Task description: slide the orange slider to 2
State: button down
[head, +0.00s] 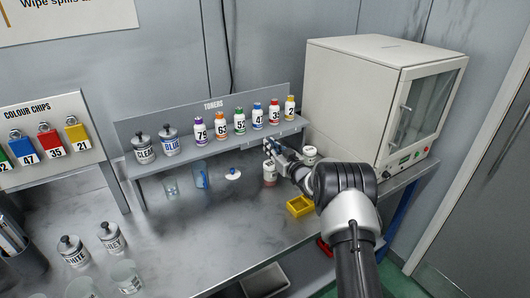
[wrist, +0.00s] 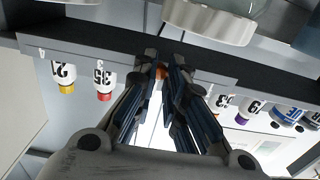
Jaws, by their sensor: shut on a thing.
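My gripper (head: 272,147) is at the front edge of the toner shelf (head: 160,168), below the bottles at its right part. In the wrist view, its dark fingers (wrist: 163,62) are closed in on a small orange piece, the orange slider (wrist: 160,71), at the shelf edge. Most of the slider is hidden by the fingers, and in the head view I cannot make it out. Small pale markings show along the shelf edge, but I cannot read which number the slider stands at.
Toner bottles (head: 240,121) stand in a row on the shelf. A jar (head: 270,175) stands just below my gripper, with a yellow tray (head: 300,206) nearby. A white oven (head: 350,105) is at the right. The bench's middle is mostly clear.

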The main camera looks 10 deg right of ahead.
jog(key=shift+r, duration=0.3)
jog(key=c, duration=1.6)
grip_release()
jog(key=shift+f, duration=0.15)
jog(key=v, duration=1.2)
